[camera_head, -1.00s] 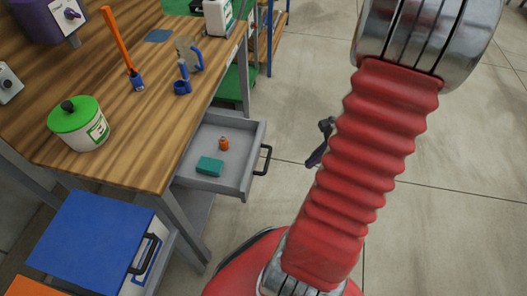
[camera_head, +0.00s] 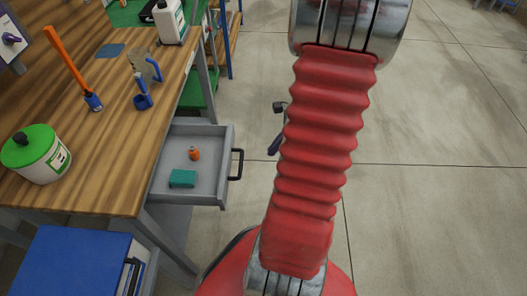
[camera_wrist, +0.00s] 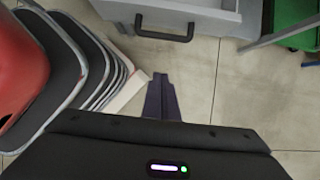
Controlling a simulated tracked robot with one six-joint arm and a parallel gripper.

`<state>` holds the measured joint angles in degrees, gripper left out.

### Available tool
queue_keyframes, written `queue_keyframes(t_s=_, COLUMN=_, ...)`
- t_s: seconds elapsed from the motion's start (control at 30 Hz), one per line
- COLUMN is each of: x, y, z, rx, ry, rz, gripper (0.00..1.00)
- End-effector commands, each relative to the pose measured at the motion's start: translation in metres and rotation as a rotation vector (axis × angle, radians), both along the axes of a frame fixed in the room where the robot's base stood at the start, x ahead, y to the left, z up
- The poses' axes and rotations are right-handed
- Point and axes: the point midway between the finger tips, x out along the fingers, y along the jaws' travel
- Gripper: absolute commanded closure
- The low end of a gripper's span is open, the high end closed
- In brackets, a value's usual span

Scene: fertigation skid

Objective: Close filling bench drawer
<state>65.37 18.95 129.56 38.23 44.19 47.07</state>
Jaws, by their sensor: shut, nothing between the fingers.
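The grey filling bench drawer (camera_head: 218,191) stands pulled out from under the wooden bench top (camera_head: 90,172). An orange item (camera_head: 194,154) and a teal block (camera_head: 182,179) lie inside it. Its black handle (camera_head: 237,164) faces right, toward my arm. In the wrist view the drawer front (camera_wrist: 200,14) and the handle (camera_wrist: 163,33) are at the top. My gripper (camera_wrist: 162,77) is shut and empty, with its fingertips below the handle in the picture and apart from it. In the head view my red arm hides most of the gripper.
A blue-topped cabinet (camera_head: 72,262) with a handle stands in front of the bench, below the drawer in the picture. A green-lidded pot (camera_head: 36,155), a blue holder and a white bottle (camera_head: 169,22) stand on the bench. The floor (camera_head: 430,120) to the right is clear.

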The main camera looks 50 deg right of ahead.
Motion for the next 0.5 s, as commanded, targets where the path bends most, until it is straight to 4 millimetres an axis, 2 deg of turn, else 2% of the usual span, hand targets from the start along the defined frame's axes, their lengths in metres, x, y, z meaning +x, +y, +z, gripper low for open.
queue_keyframes(t_s=0.5, x=0.022, y=0.018, z=-0.057, rx=0.003, ry=0.002, rz=0.004, gripper=1.00)
